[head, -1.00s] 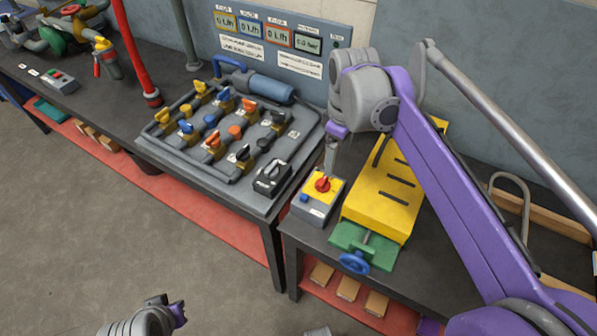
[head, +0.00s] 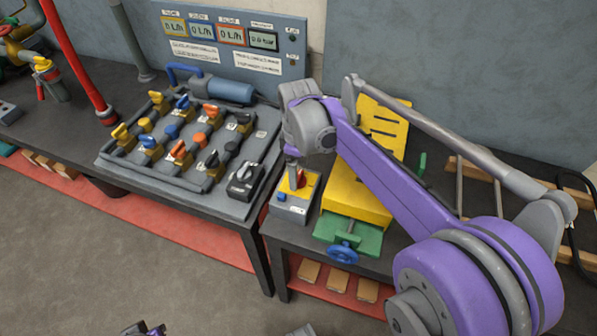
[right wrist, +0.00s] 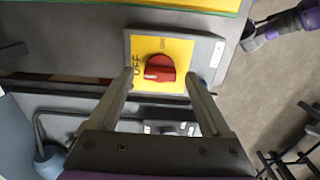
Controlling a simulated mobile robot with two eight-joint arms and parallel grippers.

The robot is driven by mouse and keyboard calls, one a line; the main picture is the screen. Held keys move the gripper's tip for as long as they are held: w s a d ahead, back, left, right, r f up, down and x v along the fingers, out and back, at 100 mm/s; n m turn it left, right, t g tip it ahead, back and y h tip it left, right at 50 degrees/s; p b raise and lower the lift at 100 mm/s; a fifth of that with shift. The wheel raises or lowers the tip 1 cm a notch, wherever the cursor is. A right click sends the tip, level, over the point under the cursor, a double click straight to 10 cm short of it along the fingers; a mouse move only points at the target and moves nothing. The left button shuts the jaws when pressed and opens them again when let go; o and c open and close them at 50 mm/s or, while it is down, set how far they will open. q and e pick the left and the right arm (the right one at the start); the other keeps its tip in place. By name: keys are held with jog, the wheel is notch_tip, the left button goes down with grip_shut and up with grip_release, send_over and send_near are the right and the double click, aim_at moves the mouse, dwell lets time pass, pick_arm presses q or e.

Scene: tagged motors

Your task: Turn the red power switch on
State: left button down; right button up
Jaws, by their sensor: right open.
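The red power switch (right wrist: 160,67) is a round knob on a yellow plate of a grey box (head: 292,210). In the right wrist view its handle mark points toward the OFF label (right wrist: 136,65), and the ON label (right wrist: 163,45) is at another side. My right gripper (right wrist: 160,78) is open, with its two fingers apart on either side of the knob in that view. Whether they touch it I cannot tell. In the head view the right wrist hangs just above the switch (head: 299,180) and partly hides it. My left gripper (head: 150,329) shows only partly at the bottom edge.
A yellow machine (head: 358,200) with a green vise and blue handwheel (head: 343,252) stands right beside the switch box. A valve panel (head: 190,150) with several colored handles and a black box (head: 245,182) lie to the left. A gap separates the two tables.

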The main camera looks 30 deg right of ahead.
jog(key=shift+f, duration=0.35)
grip_shut()
